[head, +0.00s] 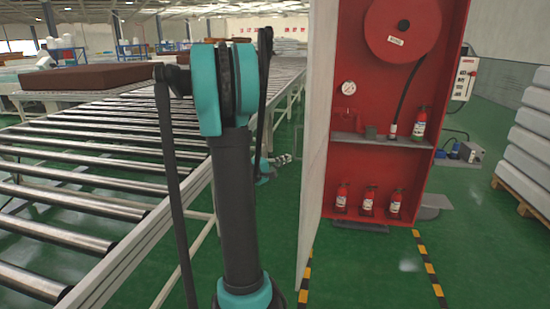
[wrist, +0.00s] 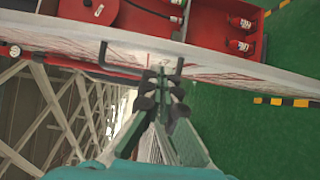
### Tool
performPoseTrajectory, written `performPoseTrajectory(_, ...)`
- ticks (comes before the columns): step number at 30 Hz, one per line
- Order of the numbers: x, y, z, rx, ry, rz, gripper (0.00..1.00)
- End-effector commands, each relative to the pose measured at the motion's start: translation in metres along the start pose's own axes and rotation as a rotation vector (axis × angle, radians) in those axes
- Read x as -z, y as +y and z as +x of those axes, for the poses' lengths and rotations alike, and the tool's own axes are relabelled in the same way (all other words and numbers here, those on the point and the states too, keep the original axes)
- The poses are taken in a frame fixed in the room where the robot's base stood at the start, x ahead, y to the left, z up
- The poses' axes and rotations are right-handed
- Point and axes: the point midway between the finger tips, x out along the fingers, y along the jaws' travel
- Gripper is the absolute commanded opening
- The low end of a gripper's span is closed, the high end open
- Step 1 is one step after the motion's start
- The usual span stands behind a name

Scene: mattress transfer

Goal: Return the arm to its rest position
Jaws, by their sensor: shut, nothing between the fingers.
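My arm stands upright in the middle of the head view, with a dark lower link and a teal joint at its top. My gripper (wrist: 162,82) shows in the wrist view with its dark fingers together and nothing held between them. In the head view, a small teal and grey part low behind the arm, beside the conveyor, looks like the gripper end (head: 284,159). The arm link hides part of it. In the wrist view, a pale panel edge (wrist: 215,68) crosses just beyond the fingertips; I cannot tell whether they touch.
A roller conveyor (head: 75,190) fills the left, with a brown mattress (head: 85,76) farther back. A red fire cabinet (head: 345,110) with extinguishers and a pale side panel (head: 316,130) stands close right of my arm. Green floor (head: 390,265) is open at front right.

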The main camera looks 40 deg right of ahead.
Motion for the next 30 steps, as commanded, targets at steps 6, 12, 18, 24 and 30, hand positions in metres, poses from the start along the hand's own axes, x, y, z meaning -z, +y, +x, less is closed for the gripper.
performPoseTrajectory(6, -0.001, 0.0, -0.002, 0.0, -0.001, 0.0, 0.0)
performPoseTrajectory(12, -0.002, -0.013, -0.021, 0.091, 0.018, 0.051, 0.0)
performPoseTrajectory(18, -0.007, -0.067, -0.096, 0.423, 0.08, 0.2, 0.0)
performPoseTrajectory(24, -0.017, -0.128, -0.206, 0.826, 0.141, 0.316, 0.0)
performPoseTrajectory(30, -0.04, -0.172, -0.326, 1.222, 0.185, 0.368, 0.0)
